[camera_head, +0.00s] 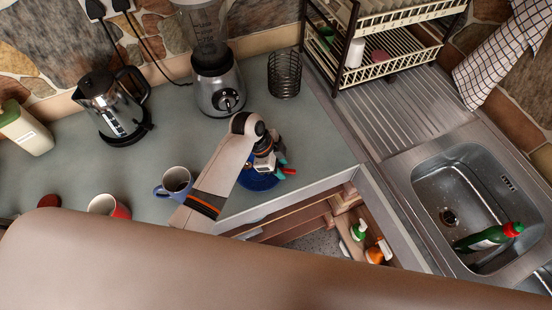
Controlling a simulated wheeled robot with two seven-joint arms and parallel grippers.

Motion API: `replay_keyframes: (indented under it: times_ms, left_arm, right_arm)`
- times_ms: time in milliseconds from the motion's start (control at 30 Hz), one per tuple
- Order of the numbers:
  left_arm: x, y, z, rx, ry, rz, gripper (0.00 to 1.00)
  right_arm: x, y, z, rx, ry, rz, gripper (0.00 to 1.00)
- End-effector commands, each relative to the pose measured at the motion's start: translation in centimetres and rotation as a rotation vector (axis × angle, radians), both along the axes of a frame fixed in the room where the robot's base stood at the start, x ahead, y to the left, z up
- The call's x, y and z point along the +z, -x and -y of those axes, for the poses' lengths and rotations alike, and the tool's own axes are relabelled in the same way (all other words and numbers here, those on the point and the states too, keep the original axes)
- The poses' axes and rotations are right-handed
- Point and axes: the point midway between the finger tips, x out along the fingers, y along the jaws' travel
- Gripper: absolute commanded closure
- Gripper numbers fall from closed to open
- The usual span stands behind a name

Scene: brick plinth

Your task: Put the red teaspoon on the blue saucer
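The blue saucer (257,184) lies on the grey-green worktop near its front edge, partly hidden by my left arm and gripper. My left gripper (281,165) is right over the saucer's right side, pointing down and to the right. A small red piece (289,171) shows at the fingers, by the saucer's right rim. It may be part of the red teaspoon, but most of it is hidden, and I cannot tell whether the fingers hold it. The finger gap is too small to read. My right gripper is not in view.
A blue mug (176,180) stands left of my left arm, and a red mug (107,206) further left. A kettle (110,105), blender (217,85) and wire holder (284,75) stand behind. The sink (470,195) is at right.

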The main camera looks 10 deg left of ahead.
Motion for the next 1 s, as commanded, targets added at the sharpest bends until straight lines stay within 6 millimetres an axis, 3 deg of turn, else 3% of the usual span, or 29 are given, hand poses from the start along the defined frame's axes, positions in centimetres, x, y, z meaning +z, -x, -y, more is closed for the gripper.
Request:
replay_keyframes:
  times_ms: [533, 767, 1000]
  left_arm:
    - [9.0, 0.1, -4.1, 0.0, -0.001, 0.005, 0.63]
    - [10.8, 0.3, -4.7, -0.001, 0.0, 0.001, 0.63]
    - [12.6, 0.3, -4.8, -0.001, 0.0, 0.001, 0.63]
  right_arm:
    - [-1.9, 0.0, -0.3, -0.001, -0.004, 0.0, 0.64]
    - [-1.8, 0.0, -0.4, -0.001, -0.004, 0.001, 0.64]
    - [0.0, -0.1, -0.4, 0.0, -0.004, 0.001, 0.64]
